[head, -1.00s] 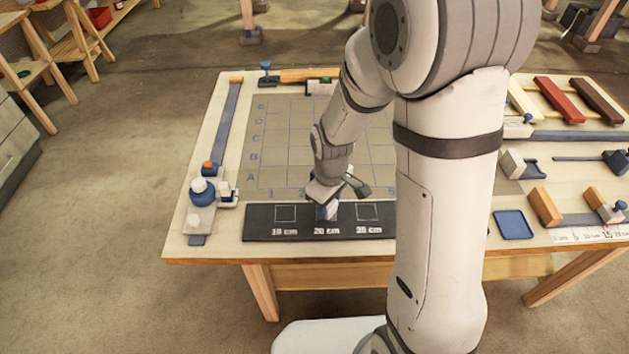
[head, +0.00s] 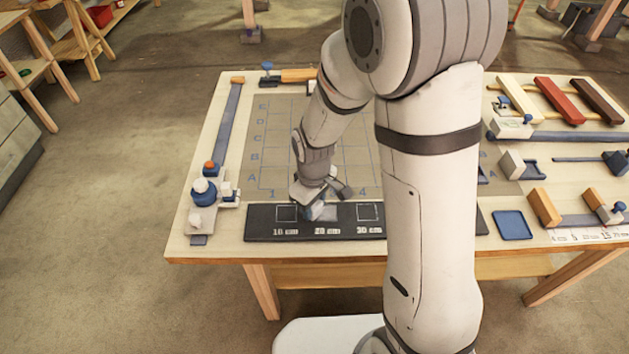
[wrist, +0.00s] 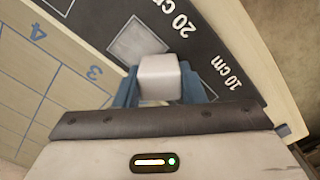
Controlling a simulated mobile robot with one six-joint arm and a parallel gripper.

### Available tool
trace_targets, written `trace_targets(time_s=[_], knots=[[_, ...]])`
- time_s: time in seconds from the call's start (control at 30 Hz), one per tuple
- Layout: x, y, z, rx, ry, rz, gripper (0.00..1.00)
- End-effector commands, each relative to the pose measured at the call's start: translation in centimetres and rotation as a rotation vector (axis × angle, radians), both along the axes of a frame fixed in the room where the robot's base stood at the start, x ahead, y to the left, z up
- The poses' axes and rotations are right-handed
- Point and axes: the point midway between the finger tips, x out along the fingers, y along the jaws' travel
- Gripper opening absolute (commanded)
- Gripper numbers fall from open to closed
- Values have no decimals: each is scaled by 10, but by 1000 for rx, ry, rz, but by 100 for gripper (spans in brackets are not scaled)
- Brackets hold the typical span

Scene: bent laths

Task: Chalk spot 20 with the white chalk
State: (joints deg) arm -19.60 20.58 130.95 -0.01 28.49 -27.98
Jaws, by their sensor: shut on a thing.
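My gripper (head: 314,212) is shut on the white chalk (wrist: 160,75), a pale block between the blue fingers in the wrist view. It is over the dark board (head: 262,233) at the table's front, between the 10 cm and 20 cm squares. Spot 20 (head: 329,213) shows a grey, chalky fill, partly hidden by the gripper in the head view. The spot also shows in the wrist view (wrist: 137,42), grey inside a pale outline, just beyond the chalk. I cannot tell whether the chalk touches the board.
The 10 cm square (head: 286,213) and 30 cm square (head: 367,212) are dark inside. A lettered grid mat (head: 262,150) lies behind the board. A blue tray (head: 514,225) is at the right. A blue-and-white fixture (head: 203,192) stands at the left.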

Motion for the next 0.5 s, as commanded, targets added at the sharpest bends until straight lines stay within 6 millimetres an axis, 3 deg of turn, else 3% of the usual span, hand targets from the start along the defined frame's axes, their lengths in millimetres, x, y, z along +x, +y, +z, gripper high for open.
trace_targets(time_s=[0.5], knots=[[1, -45, -1, 0, 0, -1, 15]])
